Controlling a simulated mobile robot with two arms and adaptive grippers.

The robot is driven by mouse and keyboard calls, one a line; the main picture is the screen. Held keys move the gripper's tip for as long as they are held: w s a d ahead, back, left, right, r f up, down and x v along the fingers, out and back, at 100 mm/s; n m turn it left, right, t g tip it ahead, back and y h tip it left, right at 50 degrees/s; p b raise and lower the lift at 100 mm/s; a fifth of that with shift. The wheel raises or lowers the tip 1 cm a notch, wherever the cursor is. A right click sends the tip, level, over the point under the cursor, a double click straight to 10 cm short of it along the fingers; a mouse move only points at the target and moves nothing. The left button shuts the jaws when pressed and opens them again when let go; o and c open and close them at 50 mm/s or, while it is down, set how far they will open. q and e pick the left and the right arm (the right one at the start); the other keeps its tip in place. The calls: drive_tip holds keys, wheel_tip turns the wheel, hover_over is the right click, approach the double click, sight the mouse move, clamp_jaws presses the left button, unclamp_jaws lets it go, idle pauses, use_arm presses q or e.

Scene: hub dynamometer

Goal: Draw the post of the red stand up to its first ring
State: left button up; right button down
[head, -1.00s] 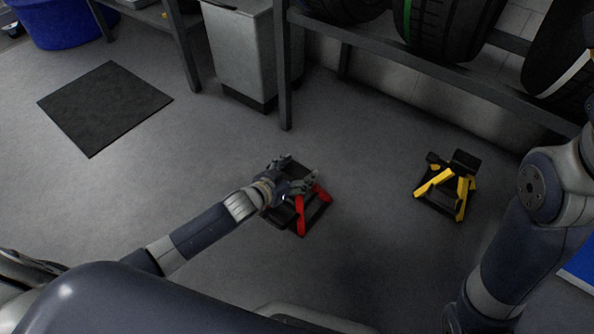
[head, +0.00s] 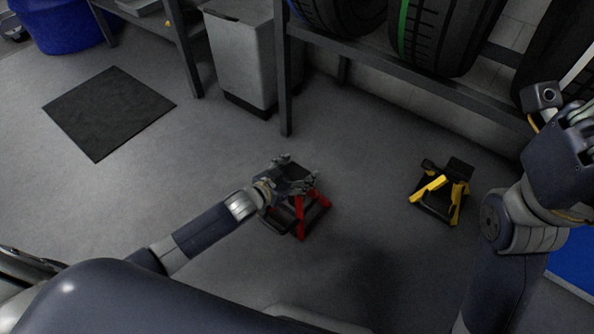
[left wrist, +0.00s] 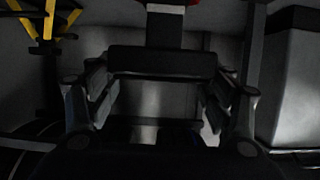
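The red stand (head: 299,217) stands on the floor near the centre of the head view, with red legs and a dark base. My left gripper (head: 293,178) is over its top and hides much of the post. In the left wrist view, the stand's black top piece (left wrist: 160,62) lies between the spread fingers of my left gripper (left wrist: 160,100), with a bit of red above it. The fingers look open; whether they touch it I cannot tell. The post's rings are not visible. My right gripper (head: 578,122) is at the right edge, partly cut off.
A yellow stand (head: 441,192) is on the floor to the right. A tyre rack (head: 430,75) and a grey bin (head: 240,55) stand behind. A dark mat (head: 108,112) lies at the left. Floor around the red stand is clear.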

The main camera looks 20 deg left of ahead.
use_arm(q)
drive_tip(key=shift+o, duration=0.5)
drive_tip(key=shift+s+a+r, duration=0.1)
drive_tip(key=shift+s+a, duration=0.1)
drive_tip(key=shift+s, duration=0.25)
drive_tip(key=v, duration=1.1)
drive_tip(key=shift+r, duration=0.1)
